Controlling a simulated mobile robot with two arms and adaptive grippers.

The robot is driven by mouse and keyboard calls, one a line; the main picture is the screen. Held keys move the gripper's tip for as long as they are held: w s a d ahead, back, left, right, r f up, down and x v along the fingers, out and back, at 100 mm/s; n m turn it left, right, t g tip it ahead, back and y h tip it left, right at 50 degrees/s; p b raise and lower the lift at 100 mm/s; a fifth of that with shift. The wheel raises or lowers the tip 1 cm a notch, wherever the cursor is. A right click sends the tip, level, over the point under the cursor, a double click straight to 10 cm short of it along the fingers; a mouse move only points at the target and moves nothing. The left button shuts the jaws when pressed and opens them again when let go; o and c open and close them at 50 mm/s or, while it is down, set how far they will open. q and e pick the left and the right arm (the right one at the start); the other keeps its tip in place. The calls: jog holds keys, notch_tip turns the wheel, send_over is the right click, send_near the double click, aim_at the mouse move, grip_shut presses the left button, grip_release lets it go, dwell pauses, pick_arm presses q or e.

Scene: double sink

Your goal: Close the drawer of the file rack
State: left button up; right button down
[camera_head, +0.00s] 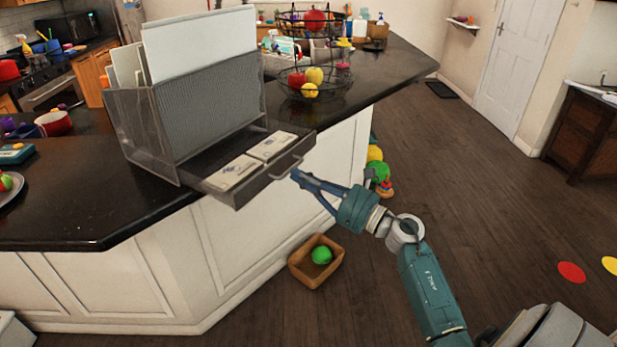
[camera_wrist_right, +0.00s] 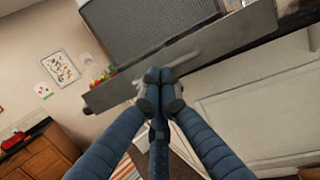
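The grey mesh file rack (camera_head: 212,108) stands on the dark counter with papers in its upper slots. Its drawer (camera_head: 254,189) is pulled out toward the counter edge, with two white stacks of cards (camera_head: 252,162) inside. A thin handle (camera_head: 290,167) is on the drawer front. My right gripper (camera_head: 296,175) is at the handle, outside the drawer. In the right wrist view, its fingertips (camera_wrist_right: 160,76) are together in front of the drawer front (camera_wrist_right: 232,42), close by the handle (camera_wrist_right: 186,53). Whether they touch it is unclear. My left gripper is not visible.
The dark counter (camera_head: 75,205) holds a wire fruit basket (camera_head: 312,92) behind the rack and a red pot (camera_head: 54,123) to its left. A box with a green ball (camera_head: 321,255) is on the floor below. The floor at right is largely open.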

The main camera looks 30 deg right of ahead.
jog(key=shift+w, duration=0.1)
jog(key=b, duration=0.8)
send_near(243, 155)
jog(key=x, duration=0.9)
jog(key=shift+w+f, duration=0.1)
jog(key=shift+w, duration=0.25)
jog(key=shift+w+a, duration=0.15)
jog(key=shift+w, duration=0.2)
jog(key=shift+r, duration=0.3)
